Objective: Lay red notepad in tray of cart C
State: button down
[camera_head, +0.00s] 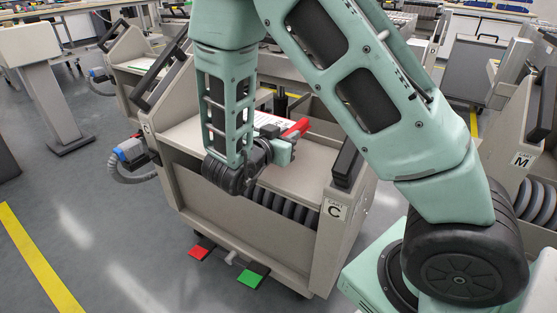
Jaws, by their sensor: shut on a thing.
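Cart C (335,211) is a beige trolley with a "CART C" label on its front right panel. My gripper (288,142) is over the top of cart C and shut on the red notepad (298,127). The notepad shows as a narrow red shape, tilted, at the fingertips. The flat light tray (190,138) at the top of cart C lies below and around my wrist. My arm hides part of the tray. I cannot tell whether the notepad touches it.
A white sheet with print (266,119) lies behind my gripper. Cart M (522,160) stands at the right, with a grey post stand (50,90) at the left. Red (198,252) and green (252,278) pedals stick out below cart C. The floor at front left is clear.

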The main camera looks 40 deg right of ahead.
notch_tip(320, 180, down, 6)
jog(key=shift+b, duration=1.25)
jog(key=shift+f, duration=0.2)
jog(key=c, duration=1.3)
grip_release()
